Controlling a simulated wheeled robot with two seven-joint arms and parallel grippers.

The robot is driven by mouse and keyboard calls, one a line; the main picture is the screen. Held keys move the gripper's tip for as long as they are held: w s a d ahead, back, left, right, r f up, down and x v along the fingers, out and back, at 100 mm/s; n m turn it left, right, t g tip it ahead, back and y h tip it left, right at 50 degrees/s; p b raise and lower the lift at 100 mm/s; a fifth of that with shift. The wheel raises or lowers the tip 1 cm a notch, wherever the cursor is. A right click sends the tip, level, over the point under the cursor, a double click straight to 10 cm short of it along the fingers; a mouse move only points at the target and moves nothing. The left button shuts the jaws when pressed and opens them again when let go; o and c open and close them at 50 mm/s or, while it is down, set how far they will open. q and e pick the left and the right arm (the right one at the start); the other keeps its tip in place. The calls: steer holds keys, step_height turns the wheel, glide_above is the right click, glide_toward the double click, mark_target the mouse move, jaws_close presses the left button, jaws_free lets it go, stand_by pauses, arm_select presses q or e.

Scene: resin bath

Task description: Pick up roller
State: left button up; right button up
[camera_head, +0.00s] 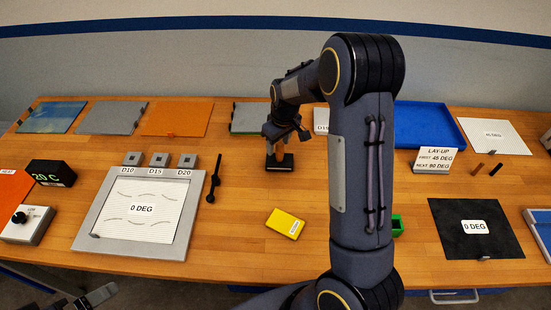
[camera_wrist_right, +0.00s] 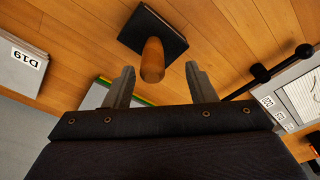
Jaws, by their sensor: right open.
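An upright wooden handle (camera_wrist_right: 152,60) stands on a black base (camera_wrist_right: 150,28); I take this for the roller, though no roller head shows. In the head view the base (camera_head: 280,162) stands on the table at the middle, under my right gripper (camera_head: 279,140). In the wrist view my right gripper (camera_wrist_right: 159,72) is open, with its fingertips on either side of the handle and a gap at each side. Whether it touches cannot be told. My left gripper (camera_head: 85,298) shows partly at the lower left edge, far from the handle.
A black rod with ball ends (camera_head: 214,177) lies left of the handle, next to the grey-framed white sheet (camera_head: 84,232). A yellow block (camera_head: 285,223) lies in front. A blue tray (camera_head: 430,122) and panels line the back. My right arm hides the table's middle right.

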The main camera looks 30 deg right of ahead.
mark_target(279, 152)
steer(key=f, duration=0.6)
steer(key=shift+w+d, duration=0.3)
steer(key=shift+w, duration=0.1)
steer(key=shift+r, duration=0.15)
jaws_close()
